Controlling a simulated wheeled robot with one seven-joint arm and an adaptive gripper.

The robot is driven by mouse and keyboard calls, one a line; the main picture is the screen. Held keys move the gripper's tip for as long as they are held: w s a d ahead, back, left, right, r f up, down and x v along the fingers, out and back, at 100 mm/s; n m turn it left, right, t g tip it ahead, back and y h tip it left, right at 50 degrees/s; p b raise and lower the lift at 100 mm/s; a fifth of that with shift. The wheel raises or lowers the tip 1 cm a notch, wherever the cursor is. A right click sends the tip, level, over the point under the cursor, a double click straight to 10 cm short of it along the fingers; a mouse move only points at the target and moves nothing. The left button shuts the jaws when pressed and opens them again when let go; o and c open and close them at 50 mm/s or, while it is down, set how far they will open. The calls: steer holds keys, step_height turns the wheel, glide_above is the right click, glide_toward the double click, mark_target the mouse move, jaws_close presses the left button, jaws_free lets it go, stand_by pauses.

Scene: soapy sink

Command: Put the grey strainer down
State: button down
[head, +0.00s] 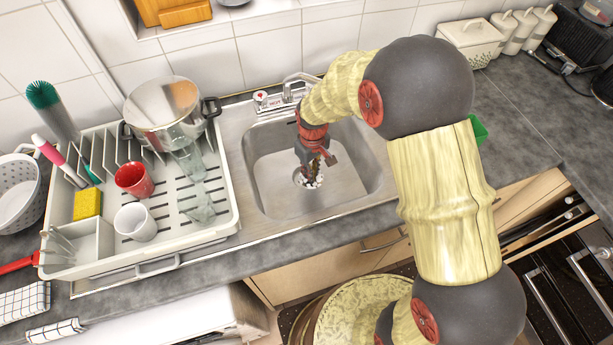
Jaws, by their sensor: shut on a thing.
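My gripper (315,170) reaches down into the steel sink basin (265,165), just above the drain. It is shut on a small grey-white thing, which I take to be the grey strainer (309,183). The strainer shows only in part below the fingers, over the drain area near the basin's middle. The fingers hide the rest of it. It is too small to tell whether it touches the basin floor or hangs just above it.
The tap (291,86) stands behind the basin. A white dish rack (168,258) on the left holds a steel pot (160,112), a red cup (134,180), a white mug (136,222) and glasses. A white colander (18,192) stands at far left. The right counter (515,125) is mostly clear.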

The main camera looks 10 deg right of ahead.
steer(key=w+f, duration=0.1)
steer(key=f, duration=0.1)
steer(key=w+f+b, duration=0.1)
steer(key=w+f, duration=0.1)
steer(key=w+a+f+b, duration=0.1)
steer(key=w+f, duration=0.1)
steer(key=shift+w+f, duration=0.1)
steer(key=shift+f, duration=0.15)
steer(key=shift+f+b, duration=0.55)
steer(key=shift+f, duration=0.75)
steer(key=shift+f, duration=0.15)
steer(key=c, duration=2)
jaws_free()
steer(key=shift+o, duration=0.6)
